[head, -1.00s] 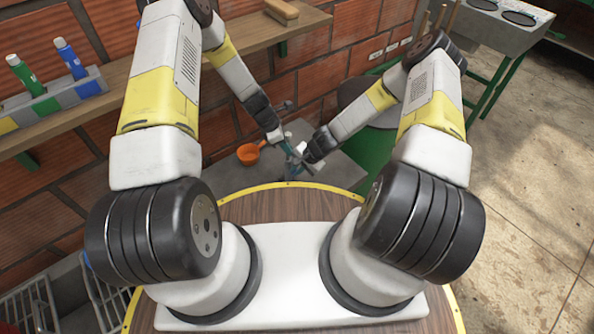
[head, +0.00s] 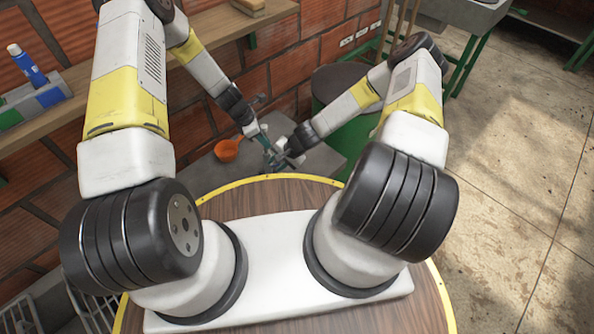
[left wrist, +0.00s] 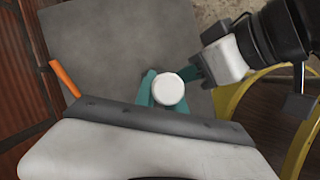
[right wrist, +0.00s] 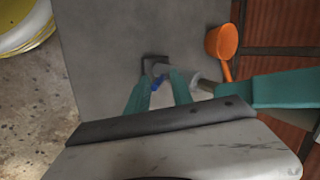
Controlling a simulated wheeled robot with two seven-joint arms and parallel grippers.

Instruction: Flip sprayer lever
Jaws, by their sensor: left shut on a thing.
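The sprayer shows as a round white top (left wrist: 170,89) between the teal fingers of my left gripper (left wrist: 165,86) in the left wrist view. My left gripper is shut on it, over a grey surface. In the head view my left gripper (head: 267,143) is just above and beside my right gripper (head: 280,157). In the right wrist view my right gripper (right wrist: 158,85) has its fingers apart. A dark bracket-like part (right wrist: 153,62) and a small blue part (right wrist: 157,83) show by its fingertips. I cannot tell which part is the lever, or whether they touch it.
An orange scoop (head: 228,149) lies on the grey surface (head: 203,172) left of the grippers. A brick wall (head: 280,78) and a wooden shelf (head: 215,48) stand behind. A green bin (head: 335,80) stands at the right. Open floor (head: 500,180) lies further right.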

